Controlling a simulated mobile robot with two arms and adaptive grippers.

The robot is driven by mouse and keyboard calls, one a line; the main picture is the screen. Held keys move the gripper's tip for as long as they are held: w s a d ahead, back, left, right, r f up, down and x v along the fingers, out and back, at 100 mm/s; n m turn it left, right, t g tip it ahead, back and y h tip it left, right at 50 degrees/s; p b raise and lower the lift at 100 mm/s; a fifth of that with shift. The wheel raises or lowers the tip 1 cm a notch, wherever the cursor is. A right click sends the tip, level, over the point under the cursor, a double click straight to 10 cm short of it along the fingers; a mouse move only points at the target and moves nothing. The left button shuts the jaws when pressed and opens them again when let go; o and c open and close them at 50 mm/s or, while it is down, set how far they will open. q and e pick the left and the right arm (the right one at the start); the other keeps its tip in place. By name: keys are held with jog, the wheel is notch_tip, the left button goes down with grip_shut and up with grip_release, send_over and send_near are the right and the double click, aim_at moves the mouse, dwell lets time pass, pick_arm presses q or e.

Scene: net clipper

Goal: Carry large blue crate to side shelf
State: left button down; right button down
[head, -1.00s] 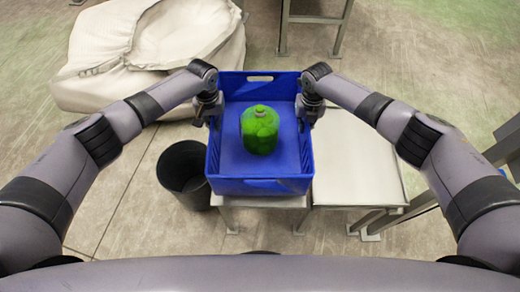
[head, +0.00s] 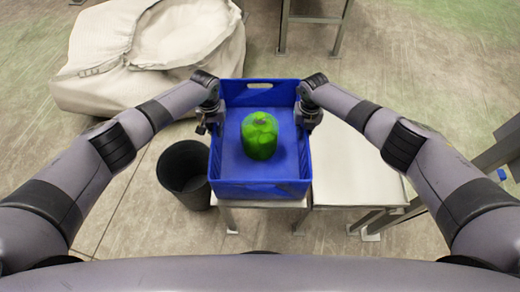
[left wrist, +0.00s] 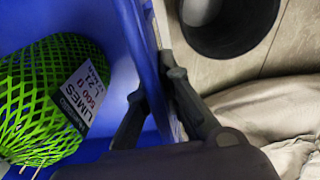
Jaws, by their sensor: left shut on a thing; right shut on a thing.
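The large blue crate (head: 230,165) is in the middle of the head view, over a light metal table or shelf surface. A green net bag of limes (head: 260,136) lies inside it; its label reads "LIMES" in the left wrist view (left wrist: 85,95). My left gripper (head: 212,122) is shut on the crate's left wall, with one finger inside and one outside in the left wrist view (left wrist: 165,100). My right gripper (head: 307,118) is at the crate's right wall and shut on it; its fingertips are partly hidden. I cannot tell whether the crate's bottom touches the surface below.
A pale metal-topped surface (head: 352,172) is bare to the right of the crate. A black bin (head: 184,175) stands on the floor at left. A large beige sack (head: 150,55) lies behind it. Metal legs (head: 283,30) of another table show at the back.

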pick_arm(q)
jog(key=shift+f, duration=0.15)
pick_arm(e)
jog(key=shift+f, duration=0.15)
pick_arm(q)
jog(key=c, duration=2.2)
grip_release()
jog(key=shift+f, duration=0.1)
pick_arm(e)
jog(key=c, duration=2.2)
grip_release()
jog(key=shift+f, duration=0.15)
pick_arm(q)
jog(key=shift+o, duration=1.4)
pick_arm(e)
jog(key=shift+o, duration=1.4)
pick_arm(q)
jog(key=shift+o, duration=0.8)
pick_arm(e)
jog(key=shift+o, duration=0.8)
pick_arm(q)
notch_tip(320, 180, up, 12)
jog(key=shift+f, duration=0.1)
pick_arm(e)
notch_tip(320, 180, up, 12)
jog(key=shift+r, duration=0.1)
